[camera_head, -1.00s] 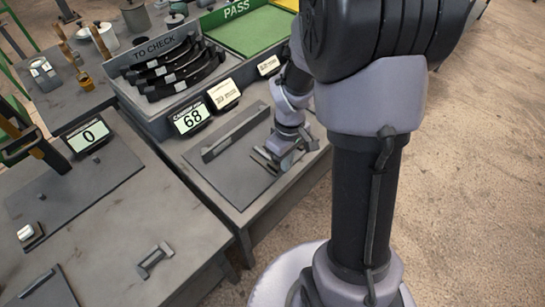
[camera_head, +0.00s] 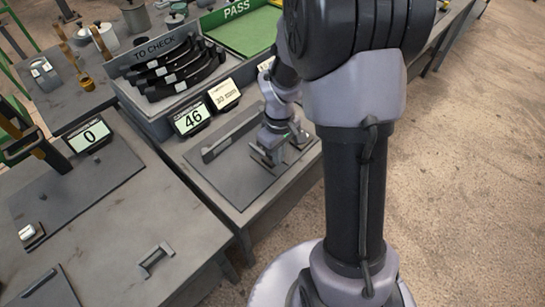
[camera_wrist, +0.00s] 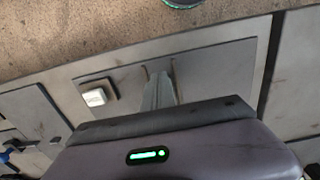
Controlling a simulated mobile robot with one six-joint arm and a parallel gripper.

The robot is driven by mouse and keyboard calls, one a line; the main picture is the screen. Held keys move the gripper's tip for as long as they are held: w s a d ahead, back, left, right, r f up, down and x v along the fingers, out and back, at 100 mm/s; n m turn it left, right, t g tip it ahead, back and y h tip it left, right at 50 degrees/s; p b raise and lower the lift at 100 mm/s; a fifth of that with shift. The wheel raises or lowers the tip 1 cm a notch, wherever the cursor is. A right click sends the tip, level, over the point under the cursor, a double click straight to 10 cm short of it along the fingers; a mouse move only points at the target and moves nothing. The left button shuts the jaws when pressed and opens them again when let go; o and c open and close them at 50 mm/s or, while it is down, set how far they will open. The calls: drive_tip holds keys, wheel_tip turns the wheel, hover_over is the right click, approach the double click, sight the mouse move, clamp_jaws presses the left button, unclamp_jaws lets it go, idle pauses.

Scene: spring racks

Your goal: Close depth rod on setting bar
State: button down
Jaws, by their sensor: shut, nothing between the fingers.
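The setting bar (camera_head: 232,138) is a long, dark, low bar on the grey plate (camera_head: 236,186) of the right bench. My gripper (camera_head: 268,157) is low over this plate, right of the bar; its jaws are shut with nothing between them. A grey piece by the gripper may belong to the depth gauge, but I cannot separate the depth rod from my gripper. The display (camera_head: 191,118) behind the plate reads 46. In the wrist view, a grey narrow piece (camera_wrist: 160,88) stands before my gripper's dark edge; contact with it cannot be told.
A second display (camera_head: 88,135) reads 0 at the left plate. A TO CHECK rack (camera_head: 166,92) of dark curved pieces and a green PASS tray (camera_head: 245,30) stand behind. A small metal bracket (camera_head: 156,261) lies on the left bench. Open floor is right.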

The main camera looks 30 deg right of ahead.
drive_tip(key=shift+w+a+p, duration=0.15)
drive_tip(key=shift+w+a, duration=0.1)
drive_tip(key=shift+w, duration=0.4)
drive_tip(key=shift+w+a+p, duration=0.15)
drive_tip(key=shift+w+a, duration=0.05)
drive_tip(key=shift+w, duration=0.5)
drive_tip(key=shift+w+a+p, duration=0.15)
drive_tip(key=shift+w+a, duration=0.1)
drive_tip(key=shift+w, duration=0.5)
drive_tip(key=shift+r, duration=0.15)
idle(0.3)
wheel_tip(320, 180, up, 7)
drive_tip(key=p, duration=0.6)
idle(0.4)
